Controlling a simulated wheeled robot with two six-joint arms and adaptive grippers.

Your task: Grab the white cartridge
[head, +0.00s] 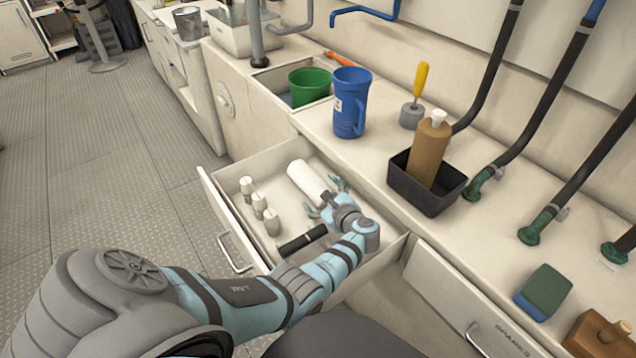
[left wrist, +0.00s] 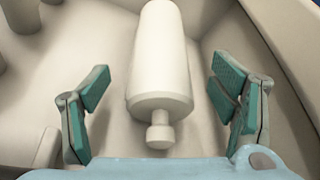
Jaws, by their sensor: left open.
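The white cartridge (head: 306,183) lies on its side in the open drawer (head: 222,205). It is a plain white cylinder with a small knob at its near end. My left gripper (head: 325,197) is inside the drawer, close to the knob end, with its fingers spread. In the left wrist view the cartridge (left wrist: 159,65) lies lengthwise in the gap between the two teal fingers of the gripper (left wrist: 160,105). There is clear space on both sides, and neither finger appears to touch it. My right gripper does not show in either view.
Several small white fittings (head: 259,205) stand along the drawer's left side. A dark cylinder (head: 302,239) lies at its near side. On the counter above are a blue jug (head: 351,103) and a black bin (head: 427,191) holding a brown bottle (head: 430,148).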

